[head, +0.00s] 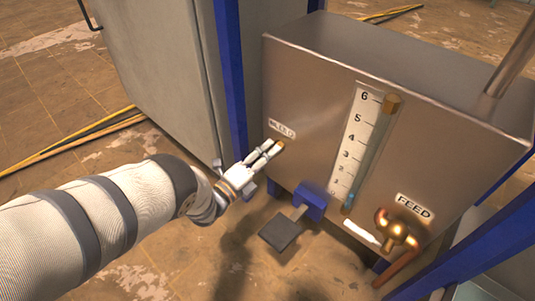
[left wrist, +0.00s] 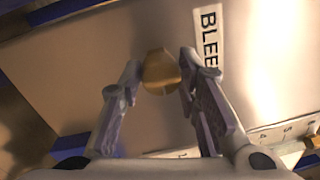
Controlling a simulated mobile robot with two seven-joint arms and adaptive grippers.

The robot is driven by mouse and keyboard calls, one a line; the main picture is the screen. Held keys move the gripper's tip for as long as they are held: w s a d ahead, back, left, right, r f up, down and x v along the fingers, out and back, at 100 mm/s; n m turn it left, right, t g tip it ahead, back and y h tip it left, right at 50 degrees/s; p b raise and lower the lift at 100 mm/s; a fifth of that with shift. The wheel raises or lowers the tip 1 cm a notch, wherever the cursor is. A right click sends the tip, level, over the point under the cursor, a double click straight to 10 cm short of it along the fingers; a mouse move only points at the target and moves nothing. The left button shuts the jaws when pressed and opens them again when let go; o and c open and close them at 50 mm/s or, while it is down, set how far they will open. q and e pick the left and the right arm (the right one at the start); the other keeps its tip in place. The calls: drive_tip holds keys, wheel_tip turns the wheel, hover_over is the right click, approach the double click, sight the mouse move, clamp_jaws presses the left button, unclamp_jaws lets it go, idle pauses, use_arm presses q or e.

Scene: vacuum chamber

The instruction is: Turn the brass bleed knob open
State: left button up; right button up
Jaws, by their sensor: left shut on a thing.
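The brass bleed knob (head: 280,144) is on the front of the metal tank, below the BLEED label (head: 282,129). My left gripper (head: 272,148) reaches it from the left. In the left wrist view the round brass knob (left wrist: 161,73) sits between the two fingertips of the gripper (left wrist: 163,72), and the fingers are shut on it. The label (left wrist: 208,40) shows just beside the right finger. The knob's far side and its stem are hidden. My right gripper is not in view.
The metal tank (head: 310,110) has a sight gauge (head: 355,145) numbered up its front. A brass FEED valve (head: 396,228) sits at lower right, and a blue bracket with a dark pedal (head: 280,233) is below. Blue frame posts (head: 232,80) and a grey cabinet (head: 160,60) stand left.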

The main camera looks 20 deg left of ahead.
use_arm(q)
drive_tip(key=shift+a, duration=0.1)
idle(0.3)
drive_tip(key=o, duration=1.1)
drive_tip(key=shift+o, duration=0.2)
drive_tip(key=v, duration=1.2)
